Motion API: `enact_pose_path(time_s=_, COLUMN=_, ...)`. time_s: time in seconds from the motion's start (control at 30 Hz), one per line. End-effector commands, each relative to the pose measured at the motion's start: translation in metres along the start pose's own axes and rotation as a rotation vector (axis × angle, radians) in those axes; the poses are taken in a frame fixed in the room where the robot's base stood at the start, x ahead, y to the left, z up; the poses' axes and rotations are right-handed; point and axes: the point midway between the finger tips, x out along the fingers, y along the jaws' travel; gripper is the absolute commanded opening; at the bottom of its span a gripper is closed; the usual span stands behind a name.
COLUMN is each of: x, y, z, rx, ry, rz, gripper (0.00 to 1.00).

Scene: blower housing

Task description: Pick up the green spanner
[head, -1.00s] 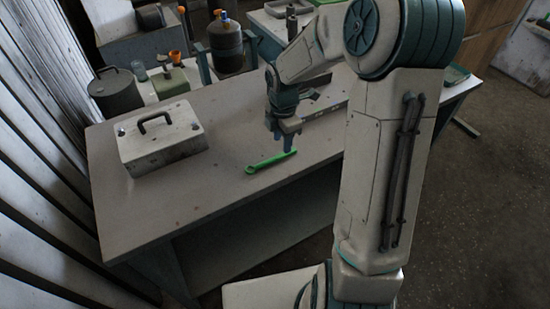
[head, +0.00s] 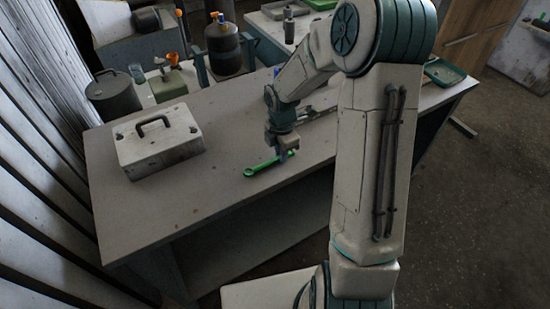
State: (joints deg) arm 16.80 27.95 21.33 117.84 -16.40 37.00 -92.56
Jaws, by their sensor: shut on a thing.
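The green spanner (head: 259,167) is near the front edge of the pale workbench (head: 215,205), with its ring end towards the left. My gripper (head: 283,157) is over the spanner's right part and shut on it. The jaws partly hide that end. I cannot tell whether the spanner touches the bench top or is just clear of it.
A white metal box with a dark handle (head: 158,146) stands on the bench to the left. A green tray (head: 444,72) is at the bench's far right. Canisters and bottles stand behind the bench.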

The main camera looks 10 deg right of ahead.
Motion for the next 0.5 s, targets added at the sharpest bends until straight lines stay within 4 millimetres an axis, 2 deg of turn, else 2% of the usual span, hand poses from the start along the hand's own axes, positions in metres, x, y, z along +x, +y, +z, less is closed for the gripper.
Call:
enact_pose_path(time_s=0.27, x=-0.011, y=0.001, z=0.001, rx=0.002, ry=-0.001, rz=0.002, gripper=0.0)
enact_pose_path(time_s=0.47, x=-0.04, y=0.001, z=0.001, rx=0.002, ry=-0.003, rz=0.005, gripper=0.0)
enact_pose_path(time_s=0.5, x=-0.045, y=0.004, z=0.006, rx=0.006, ry=-0.002, rz=0.004, gripper=0.0)
